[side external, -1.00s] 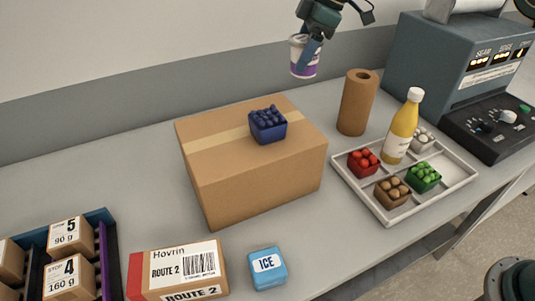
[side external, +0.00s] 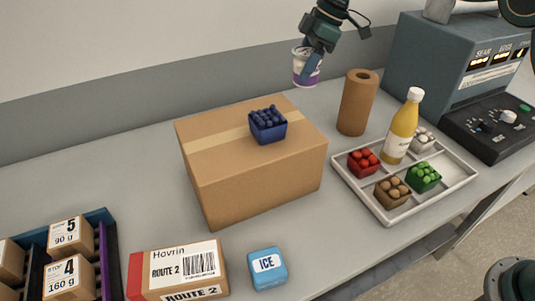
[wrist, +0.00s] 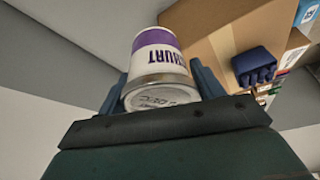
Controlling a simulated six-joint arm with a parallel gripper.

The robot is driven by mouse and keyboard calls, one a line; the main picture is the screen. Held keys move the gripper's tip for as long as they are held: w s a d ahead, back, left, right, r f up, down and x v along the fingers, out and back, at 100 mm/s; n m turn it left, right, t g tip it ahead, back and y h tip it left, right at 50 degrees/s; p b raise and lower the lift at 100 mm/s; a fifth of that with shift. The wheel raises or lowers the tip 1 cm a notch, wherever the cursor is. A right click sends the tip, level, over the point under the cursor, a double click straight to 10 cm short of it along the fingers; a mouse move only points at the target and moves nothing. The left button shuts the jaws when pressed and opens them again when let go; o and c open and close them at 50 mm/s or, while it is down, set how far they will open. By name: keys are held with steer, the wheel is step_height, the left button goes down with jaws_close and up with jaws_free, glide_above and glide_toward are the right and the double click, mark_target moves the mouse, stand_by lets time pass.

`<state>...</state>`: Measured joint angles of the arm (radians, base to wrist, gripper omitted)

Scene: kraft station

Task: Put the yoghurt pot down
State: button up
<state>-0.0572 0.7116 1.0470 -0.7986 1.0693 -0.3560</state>
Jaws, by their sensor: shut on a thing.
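The yoghurt pot (side external: 306,68) is white with a purple band. My gripper (side external: 313,58) is shut on it and holds it in the air, behind the right part of the cardboard box and left of the brown paper roll. In the wrist view the pot (wrist: 158,58) sits between the two fingers of my gripper (wrist: 160,88), its lid end towards the camera and its lettering upside down. The pot is clear of the table and touches nothing but my gripper.
A large cardboard box (side external: 255,185) carries a blue punnet of berries (side external: 268,126). The paper roll (side external: 357,103) and a white tray (side external: 437,198) with a yellow bottle (side external: 403,127) and several punnets stand to the right. Bare table (side external: 150,150) lies left of the box.

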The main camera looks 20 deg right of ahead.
step_height(320, 180, down, 17)
steer(key=shift+f, duration=0.1)
stand_by(0.8)
steer(key=shift+f, duration=0.1)
steer(key=o, duration=1.1)
steer(key=shift+c, duration=0.2)
steer(key=v, duration=1.2)
steer(key=shift+s, duration=0.1)
